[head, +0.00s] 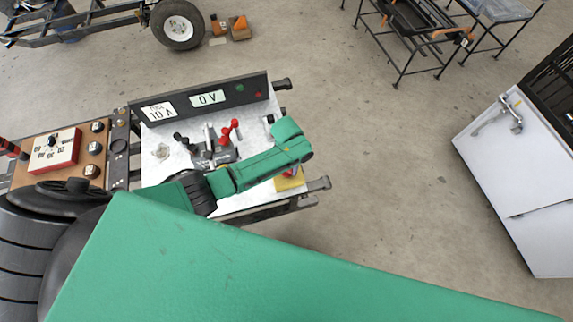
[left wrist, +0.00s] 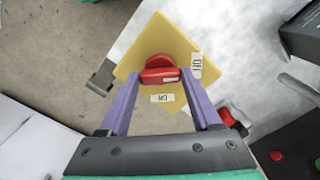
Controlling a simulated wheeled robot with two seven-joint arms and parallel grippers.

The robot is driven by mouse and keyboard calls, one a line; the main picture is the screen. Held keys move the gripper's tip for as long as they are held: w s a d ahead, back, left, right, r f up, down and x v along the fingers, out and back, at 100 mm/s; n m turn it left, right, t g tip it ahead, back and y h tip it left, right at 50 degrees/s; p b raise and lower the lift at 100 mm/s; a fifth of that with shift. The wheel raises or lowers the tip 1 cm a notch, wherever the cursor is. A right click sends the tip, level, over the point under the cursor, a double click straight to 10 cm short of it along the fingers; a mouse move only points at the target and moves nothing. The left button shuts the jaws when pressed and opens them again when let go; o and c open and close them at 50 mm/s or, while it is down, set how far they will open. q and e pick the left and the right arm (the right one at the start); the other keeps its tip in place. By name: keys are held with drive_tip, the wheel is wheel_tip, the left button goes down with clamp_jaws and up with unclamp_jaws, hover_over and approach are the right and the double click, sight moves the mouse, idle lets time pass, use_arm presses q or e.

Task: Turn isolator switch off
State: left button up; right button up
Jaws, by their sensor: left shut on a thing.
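The isolator switch is a red rotary knob (left wrist: 160,66) on a square yellow plate (left wrist: 183,42), seen in the left wrist view. An OFF label (left wrist: 196,65) is at the plate's right side and an ON label (left wrist: 162,98) is at its lower side. The knob's grip bar lies crosswise in that view. My left gripper (left wrist: 160,78) has its two purple fingers on either side of the bar and is shut on the knob. In the head view the yellow plate (head: 290,184) shows at the bench's right edge, mostly hidden by my green arm. My right gripper is not in view.
The metal bench panel (head: 160,150) carries red and black clamp levers (head: 228,132) close to the arm. A dark display board (head: 250,90) reading 0 V stands at its back. A wooden box with a dial (head: 55,151) is at left. Open floor lies right.

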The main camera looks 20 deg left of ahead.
use_arm(q)
drive_tip(key=shift+w+r, duration=0.1)
drive_tip(key=shift+w, duration=0.05)
drive_tip(key=o, duration=1.4)
drive_tip(key=shift+r, duration=0.1)
drive_tip(key=shift+r, duration=0.4)
wheel_tip(320, 180, up, 14)
drive_tip(key=shift+f+p, duration=0.25)
drive_tip(key=shift+p, duration=0.15)
